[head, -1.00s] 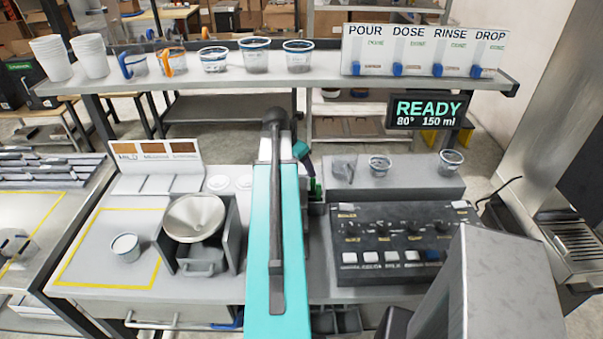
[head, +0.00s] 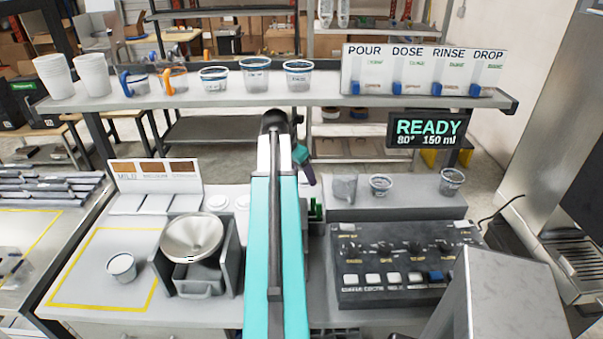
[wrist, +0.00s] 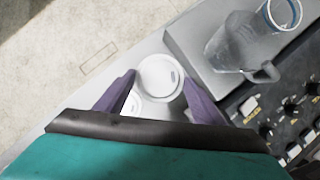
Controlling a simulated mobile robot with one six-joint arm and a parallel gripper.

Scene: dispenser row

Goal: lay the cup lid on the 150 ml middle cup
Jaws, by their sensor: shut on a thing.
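The white cup lid (wrist: 160,77) sits between the purple fingers of my gripper (wrist: 158,88) in the wrist view. My gripper is shut on it. In the head view a purple finger (head: 307,174) shows to the right of my arm; the lid there is hidden. None is under my gripper.
More white lids (head: 219,202) lie left of my arm. On the right are a button panel (head: 400,262), a grey ledge (head: 415,205) with a jug and small cups, and a display (head: 428,129) reading READY, 80°, 150 ml.

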